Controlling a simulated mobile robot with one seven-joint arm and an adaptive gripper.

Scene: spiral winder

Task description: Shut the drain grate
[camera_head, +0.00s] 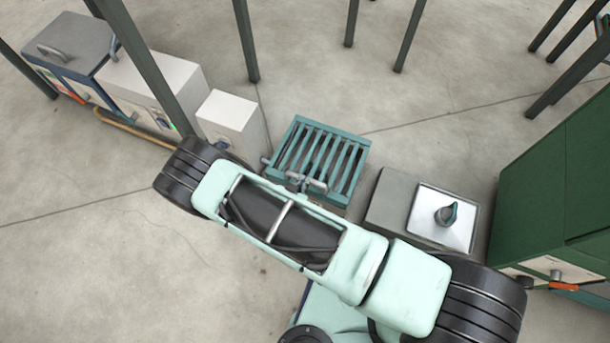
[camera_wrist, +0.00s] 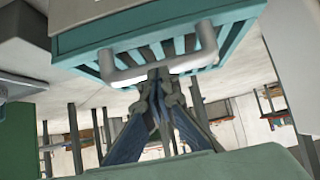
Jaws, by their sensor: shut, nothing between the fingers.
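The drain grate (camera_head: 345,152) is a teal frame with several parallel bars, in the middle of the head view. Its near edge carries a grey handle (camera_head: 315,186); my arm hides part of that side. I cannot tell whether the grate lies fully flat. In the wrist view the grate's teal edge (camera_wrist: 160,30) fills the top, with the thick U-shaped grey handle (camera_wrist: 125,76) below it. My gripper (camera_wrist: 158,74) is shut and empty, its fingertips at the middle of the handle bar. I cannot tell whether they touch it.
A grey box with a dark knob (camera_head: 446,214) stands right of the grate, beside a green cabinet (camera_head: 545,180). A white box (camera_head: 228,118) and other units (camera_head: 80,45) stand left. Dark posts (camera_head: 246,40) rise behind. Concrete floor is clear at lower left.

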